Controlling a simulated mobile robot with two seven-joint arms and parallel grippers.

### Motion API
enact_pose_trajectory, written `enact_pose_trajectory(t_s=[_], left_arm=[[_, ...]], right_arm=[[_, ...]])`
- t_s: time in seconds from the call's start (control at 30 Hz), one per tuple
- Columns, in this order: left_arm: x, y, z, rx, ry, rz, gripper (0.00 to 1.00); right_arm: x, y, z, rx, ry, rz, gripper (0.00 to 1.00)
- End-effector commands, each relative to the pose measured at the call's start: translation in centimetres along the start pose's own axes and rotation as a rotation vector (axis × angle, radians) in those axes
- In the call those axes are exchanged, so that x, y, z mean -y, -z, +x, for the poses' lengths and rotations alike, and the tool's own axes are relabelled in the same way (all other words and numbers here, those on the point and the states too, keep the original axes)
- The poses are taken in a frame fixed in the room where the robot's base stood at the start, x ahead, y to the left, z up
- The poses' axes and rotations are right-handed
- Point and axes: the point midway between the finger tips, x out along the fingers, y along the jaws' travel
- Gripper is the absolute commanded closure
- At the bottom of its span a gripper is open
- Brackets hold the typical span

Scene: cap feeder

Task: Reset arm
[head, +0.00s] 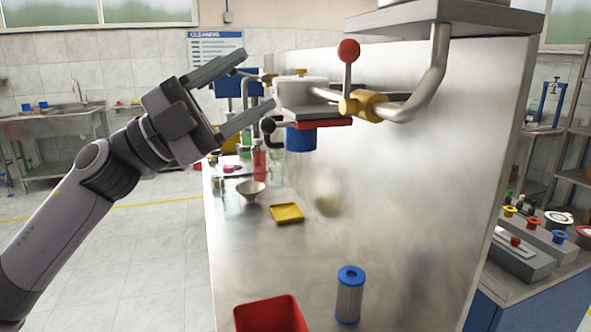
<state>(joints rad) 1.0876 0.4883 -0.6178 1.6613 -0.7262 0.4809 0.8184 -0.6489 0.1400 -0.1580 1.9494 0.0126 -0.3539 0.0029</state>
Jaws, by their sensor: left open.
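My left arm comes in from the left, and its gripper (242,90) is open with the two fingers spread wide and nothing seen between them. The fingers point right, toward the cap feeder (301,93), a grey-topped fitting with a red plate and a blue cylinder (301,138) below. The lower fingertip is near the feeder's left side in the picture; I cannot tell whether it touches. My right gripper is not in view.
A pipe with a yellow valve (361,105) and red knob (348,51) runs right of the feeder. The steel bench below holds a yellow tray (287,213), a bowl (250,190), a red bin (270,314) and a blue-capped filter (349,296). Floor left of the bench is clear.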

Motion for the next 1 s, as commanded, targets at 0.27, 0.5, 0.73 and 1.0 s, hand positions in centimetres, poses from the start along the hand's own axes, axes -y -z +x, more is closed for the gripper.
enact_pose_trajectory(t_s=[0.27,0.5,0.73,1.0], left_arm=[[-3.9,-4.7,-5.6,0.292,0.351,-0.225,0.39],[-9.8,-8.7,-13.7,0.675,0.541,-0.428,0.39],[-18.2,-9.4,-23.3,1.106,0.592,-0.633,0.39],[-29.6,-4.0,-34.5,1.628,0.47,-0.893,0.39]], right_arm=[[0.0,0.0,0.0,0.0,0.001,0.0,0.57],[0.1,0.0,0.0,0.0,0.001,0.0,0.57],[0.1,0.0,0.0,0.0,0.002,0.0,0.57],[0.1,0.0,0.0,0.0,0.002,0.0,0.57]])
